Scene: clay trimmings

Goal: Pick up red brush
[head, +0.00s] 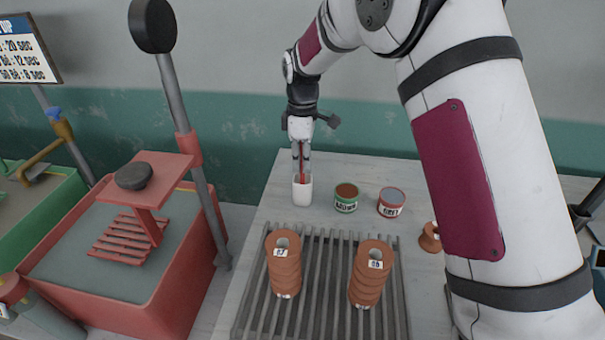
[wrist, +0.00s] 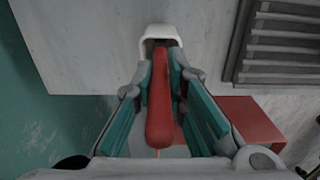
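The red brush (head: 300,151) stands upright, its lower end inside a white cup (head: 302,190) at the back of the table. In the wrist view its red handle (wrist: 159,105) runs between the two teal finger pads toward the cup (wrist: 160,34). My gripper (head: 301,160) points down over the cup, with its fingers on either side of the handle. The wrist view shows the fingertips (wrist: 161,72) closed in against the handle near the cup's rim. The brush's lower end is hidden in the cup.
A green-labelled can (head: 346,198) and a red-labelled can (head: 391,203) stand right of the cup. Two brown ridged clay pieces (head: 284,264) (head: 371,274) sit on a slatted rack (head: 325,290) in front. A red basin (head: 200,262) is at left.

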